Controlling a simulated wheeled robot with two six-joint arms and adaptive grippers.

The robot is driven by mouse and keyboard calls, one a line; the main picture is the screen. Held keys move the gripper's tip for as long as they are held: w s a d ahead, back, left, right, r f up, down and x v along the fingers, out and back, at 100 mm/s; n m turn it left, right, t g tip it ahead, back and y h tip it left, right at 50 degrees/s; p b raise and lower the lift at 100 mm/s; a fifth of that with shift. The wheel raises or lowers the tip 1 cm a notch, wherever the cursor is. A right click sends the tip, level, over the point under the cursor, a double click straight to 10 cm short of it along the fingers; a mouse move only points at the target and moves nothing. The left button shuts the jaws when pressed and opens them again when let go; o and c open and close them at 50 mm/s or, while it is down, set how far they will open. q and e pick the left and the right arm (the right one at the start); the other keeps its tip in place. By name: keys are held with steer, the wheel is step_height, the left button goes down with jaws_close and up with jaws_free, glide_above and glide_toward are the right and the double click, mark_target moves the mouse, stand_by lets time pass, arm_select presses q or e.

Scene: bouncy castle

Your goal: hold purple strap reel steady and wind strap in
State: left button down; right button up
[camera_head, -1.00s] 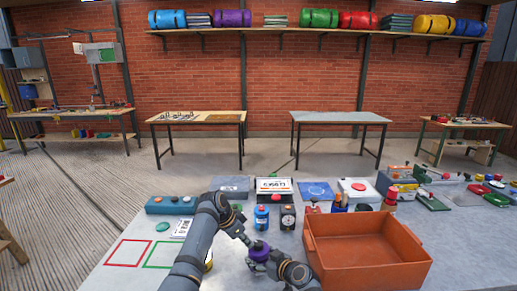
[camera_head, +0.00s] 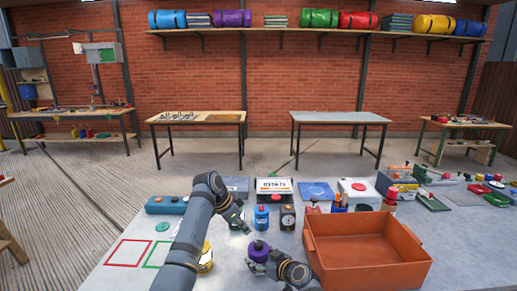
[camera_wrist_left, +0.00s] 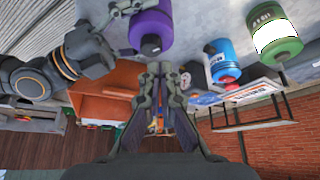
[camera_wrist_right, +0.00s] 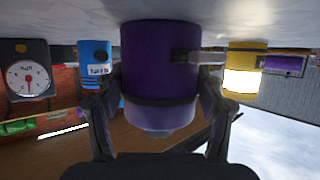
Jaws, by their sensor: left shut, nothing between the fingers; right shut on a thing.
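The purple strap reel (camera_head: 259,250) stands on the grey table, left of the orange bin. My right gripper (camera_head: 258,266) is shut around its body, with a finger on each side in the right wrist view, where the reel (camera_wrist_right: 160,65) fills the middle. A dark block with a pale strip juts from the reel's right side there. My left gripper (camera_head: 245,231) is shut and empty, above and slightly left of the reel, apart from it. In the left wrist view its fingers (camera_wrist_left: 160,75) are together, and the reel (camera_wrist_left: 151,28) lies beyond them at the top.
The orange bin (camera_head: 365,267) stands close on the right. A yellow reel (camera_head: 206,260) stands left, partly behind my left arm. A blue reel (camera_head: 262,217) and a dial gauge (camera_head: 287,217) stand behind. Red and green outlined squares mark clear table at left.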

mark_target(255, 250)
arm_select(q)
steer(key=shift+s+d+f, duration=0.2)
steer(key=shift+s+f, duration=0.1)
steer(key=shift+f, duration=0.7)
steer(key=shift+s+d+f, duration=0.15)
steer(key=shift+s+f, duration=0.2)
steer(key=shift+f, duration=0.7)
steer(key=shift+s+d+f, duration=0.2)
steer(key=shift+s+f, duration=0.1)
steer(key=shift+f, duration=0.7)
steer(key=shift+w+d, duration=0.3)
